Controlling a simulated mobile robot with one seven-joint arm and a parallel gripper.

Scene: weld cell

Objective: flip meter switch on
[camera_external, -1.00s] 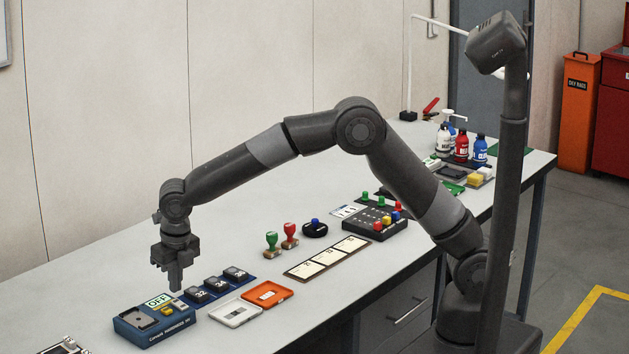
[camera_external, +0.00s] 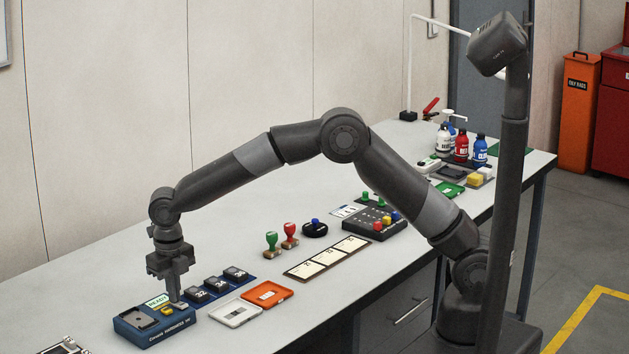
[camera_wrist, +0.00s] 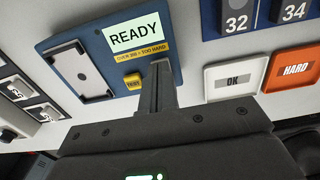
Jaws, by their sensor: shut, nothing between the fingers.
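The blue meter (camera_external: 156,322) sits at the near left end of the bench, with a grey square recess on its left side. Its display (camera_wrist: 134,35) reads READY in the wrist view, above a yellow label and a yellow TEST button (camera_wrist: 133,81). My gripper (camera_external: 175,298) is shut and empty, pointing straight down at the right part of the meter. In the wrist view the fingers (camera_wrist: 162,75) cover the area right of the TEST button, so the switch is hidden. I cannot tell whether the fingertips touch it.
Dark numbered blocks (camera_external: 216,285) stand in a blue rack just right of the meter. A white OK tray (camera_external: 236,313) and an orange HARD tray (camera_external: 267,293) lie in front of them. Two stamps (camera_external: 281,240) stand farther along the bench. The bench behind the meter is clear.

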